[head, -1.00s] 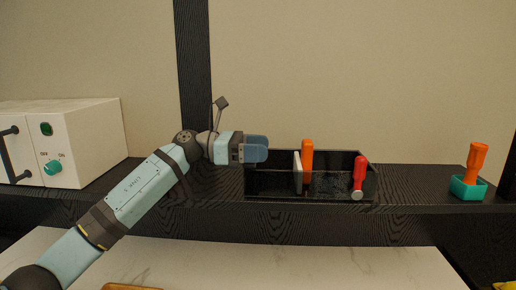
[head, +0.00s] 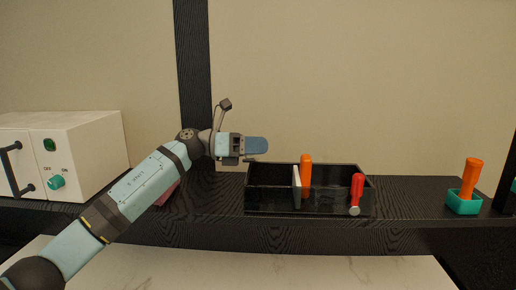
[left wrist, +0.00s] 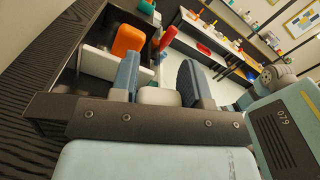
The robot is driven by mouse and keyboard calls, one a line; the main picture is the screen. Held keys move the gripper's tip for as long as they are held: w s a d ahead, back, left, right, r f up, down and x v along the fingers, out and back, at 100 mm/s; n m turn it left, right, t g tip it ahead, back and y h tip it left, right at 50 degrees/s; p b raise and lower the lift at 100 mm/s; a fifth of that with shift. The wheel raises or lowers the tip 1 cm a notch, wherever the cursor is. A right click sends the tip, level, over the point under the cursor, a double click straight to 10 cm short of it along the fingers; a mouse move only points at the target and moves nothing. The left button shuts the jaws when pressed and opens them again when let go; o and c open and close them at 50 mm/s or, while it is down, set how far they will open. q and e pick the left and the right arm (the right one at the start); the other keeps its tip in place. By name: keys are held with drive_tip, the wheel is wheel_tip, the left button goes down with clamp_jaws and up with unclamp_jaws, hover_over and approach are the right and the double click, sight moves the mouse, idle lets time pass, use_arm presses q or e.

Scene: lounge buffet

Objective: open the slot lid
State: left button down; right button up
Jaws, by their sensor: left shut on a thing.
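My left gripper (head: 256,145) is above the back left corner of a black open-topped box (head: 270,209). In the left wrist view a whitish piece (left wrist: 159,96) sits between my two blue fingers (left wrist: 157,78), and the gripper is shut on it. I cannot tell whether this piece is the slot lid. A thin white upright panel (head: 296,187) stands inside the box, close beside an orange handle (head: 305,170). A red-handled tool (head: 357,187) leans at the box's right front. My right gripper is not in view.
The box stands on a black wood shelf (head: 415,200). A teal holder (head: 463,205) with an orange-handled tool (head: 471,176) is at the right. A white appliance (head: 85,150) is at the left. A pink-red thing (head: 168,194) is partly hidden behind my arm.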

use_arm(q)
drive_tip(key=w+r+n+p, duration=0.2)
drive_tip(key=n, duration=0.1)
drive_tip(key=shift+w+r, duration=0.2)
drive_tip(key=shift+r, duration=0.05)
idle(0.4)
drive_tip(key=c, duration=0.6)
unclamp_jaws()
drive_tip(key=a+b, duration=0.1)
drive_tip(key=a, duration=1.3)
drive_tip(key=shift+d, duration=0.1)
drive_tip(key=shift+c, duration=0.2)
